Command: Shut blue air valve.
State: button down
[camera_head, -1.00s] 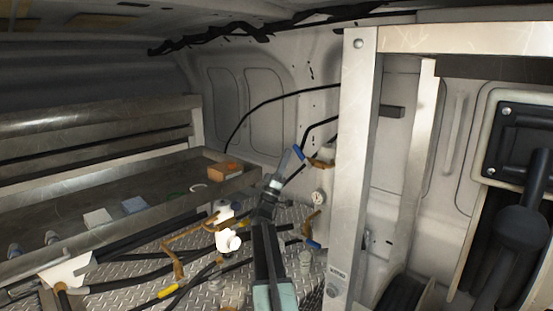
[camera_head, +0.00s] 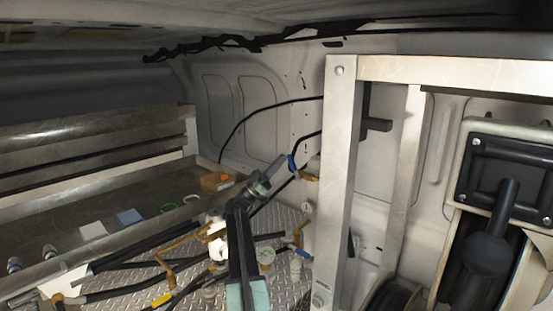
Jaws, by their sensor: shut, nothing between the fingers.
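A valve with a blue handle (camera_head: 292,164) and a brass body (camera_head: 309,178) sits on the back wall side, just left of the upright metal post. My gripper (camera_head: 279,160) is shut and empty. Its tip is just left of the blue handle; I cannot tell whether they touch. My arm reaches up from the bottom centre and bends right toward the valve. A second, lower fitting with a blue part (camera_head: 304,253) shows near the floor plate. The task does not say which blue one is meant.
The metal post (camera_head: 338,190) stands close to the right of the valve. Brass pipes (camera_head: 175,250), black hoses, a gauge (camera_head: 265,256) and a yellow handle (camera_head: 161,300) crowd the diamond-plate floor. A metal tray (camera_head: 60,222) lies left. An orange box (camera_head: 215,181) sits at its far end.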

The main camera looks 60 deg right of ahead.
jog(key=shift+s+a+r+p, duration=0.1)
jog(key=shift+s+r+p, duration=0.2)
jog(key=shift+s, duration=0.5)
jog(key=shift+s+r+p, duration=0.15)
jog(key=shift+s+r, duration=0.2)
jog(key=shift+s, duration=0.45)
jog(key=b+v, duration=0.5)
jog(key=v, duration=0.2)
jog(key=shift+w+a+f, duration=0.15)
jog(key=shift+w+f, duration=0.1)
jog(key=shift+f, duration=0.05)
